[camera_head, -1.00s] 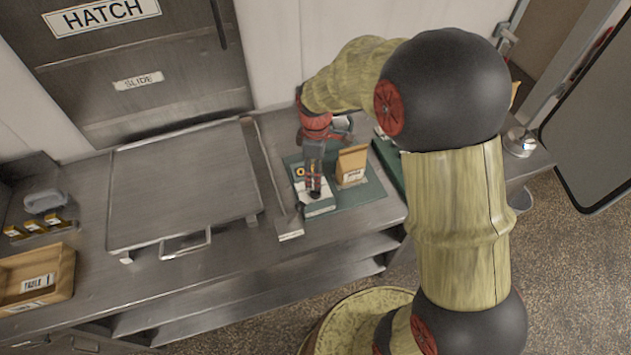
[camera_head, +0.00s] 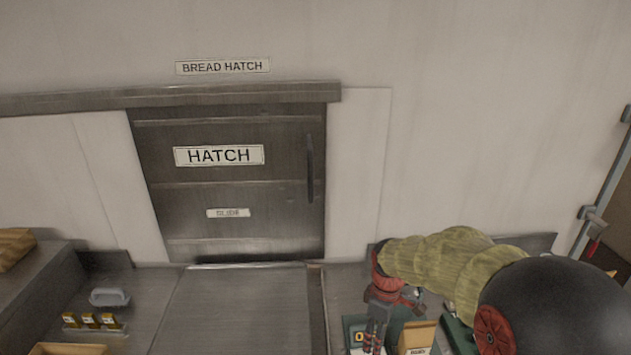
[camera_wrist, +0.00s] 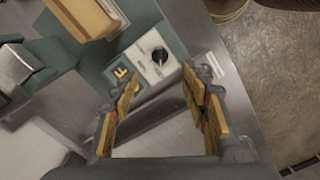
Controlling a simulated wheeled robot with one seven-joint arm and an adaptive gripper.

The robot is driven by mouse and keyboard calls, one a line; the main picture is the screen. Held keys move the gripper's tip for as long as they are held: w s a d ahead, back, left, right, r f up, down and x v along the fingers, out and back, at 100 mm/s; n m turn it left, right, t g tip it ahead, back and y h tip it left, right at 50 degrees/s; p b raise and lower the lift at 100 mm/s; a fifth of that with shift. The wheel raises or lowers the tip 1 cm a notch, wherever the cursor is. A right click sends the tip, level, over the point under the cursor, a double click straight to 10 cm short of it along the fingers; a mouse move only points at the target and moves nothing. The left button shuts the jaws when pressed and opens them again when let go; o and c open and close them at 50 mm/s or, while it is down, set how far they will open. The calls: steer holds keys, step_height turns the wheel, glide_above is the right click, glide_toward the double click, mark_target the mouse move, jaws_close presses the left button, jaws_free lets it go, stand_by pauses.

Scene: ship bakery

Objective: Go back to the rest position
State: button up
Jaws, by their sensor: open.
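My gripper (camera_head: 374,335) hangs pointing down over the counter, to the left of a brown paper bag (camera_head: 418,338). In the wrist view my gripper (camera_wrist: 163,88) has its yellow-padded fingers spread apart with nothing between them. Beyond the fingertips lies a pale box with a black dial (camera_wrist: 158,56) and a yellow mark, on a green mat (camera_wrist: 172,14). A tan block-like item, likely the bag (camera_wrist: 80,15), is at the upper left there. The lower part of my arm is cut off in the head view.
A closed grey sliding hatch (camera_head: 230,185) is in the back wall. A flat metal lid or plate (camera_head: 235,310) covers the counter's middle. A grey-handled item (camera_head: 109,297) and small yellow-labelled blocks (camera_head: 90,320) stand left, near a wooden tray (camera_head: 68,349).

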steer(key=s+r+m+t+b, duration=0.2)
steer(key=s+r+m+b, duration=0.3)
steer(key=s, duration=0.6)
steer(key=s+r+m+t+b, duration=0.3)
steer(key=s+r+m+b, duration=0.1)
steer(key=s, duration=0.7)
steer(key=shift+r+m+t+b, duration=0.35)
steer(key=shift+m+b, duration=0.1)
steer(key=shift+m, duration=0.75)
